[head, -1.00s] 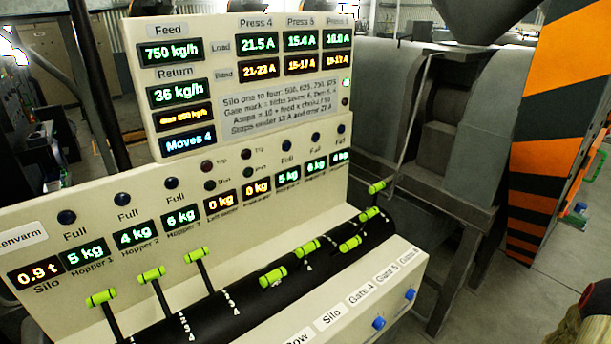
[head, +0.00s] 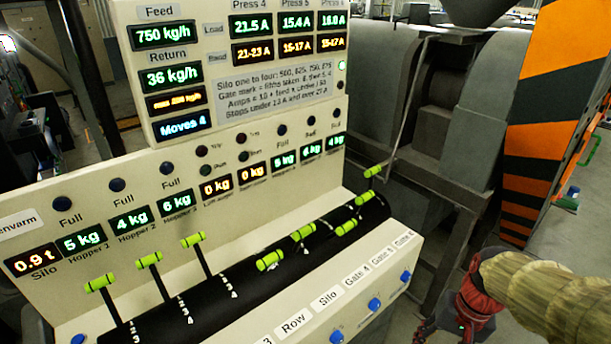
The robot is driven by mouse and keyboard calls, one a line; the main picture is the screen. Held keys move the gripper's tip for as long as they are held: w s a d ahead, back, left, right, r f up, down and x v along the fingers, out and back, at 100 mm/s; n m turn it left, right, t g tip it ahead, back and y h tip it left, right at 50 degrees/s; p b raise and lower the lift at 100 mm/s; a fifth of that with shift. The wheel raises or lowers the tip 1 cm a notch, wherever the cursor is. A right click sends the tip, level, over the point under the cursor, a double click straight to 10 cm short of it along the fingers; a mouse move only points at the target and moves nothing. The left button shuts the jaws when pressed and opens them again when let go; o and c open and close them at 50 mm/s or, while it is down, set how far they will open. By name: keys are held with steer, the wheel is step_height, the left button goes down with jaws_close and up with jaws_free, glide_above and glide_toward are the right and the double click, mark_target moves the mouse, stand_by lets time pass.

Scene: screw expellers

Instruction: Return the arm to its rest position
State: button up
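My arm in its tan sleeve (head: 545,295) reaches in from the right edge at the lower right. At its end is a red and dark wrist with my gripper (head: 442,322), low in the picture and to the right of the control panel (head: 375,290). The gripper is small and dark against the floor, and its fingers cannot be made out clearly. I see nothing held in it. It appears apart from the green-handled levers (head: 303,232) and the blue knobs (head: 374,304).
The panel carries a display board (head: 240,70) with lit readings. Grey press machinery (head: 440,110) stands behind it. An orange and black striped post (head: 535,130) stands at the right. Open grey floor (head: 575,230) lies around the arm.

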steer(key=s+a+r+n+t, duration=0.2)
steer(key=a+r, duration=0.2)
steer(key=r, duration=0.2)
steer(key=s+a+r+n+t+h, duration=0.1)
steer(key=s+a+r+n+t, duration=0.1)
steer(key=a+r, duration=0.3)
step_height(320, 180, up, 2)
steer(key=shift+a+r+n+t, duration=0.1)
steer(key=shift+a+n+t, duration=0.05)
steer(key=shift+n+t, duration=0.5)
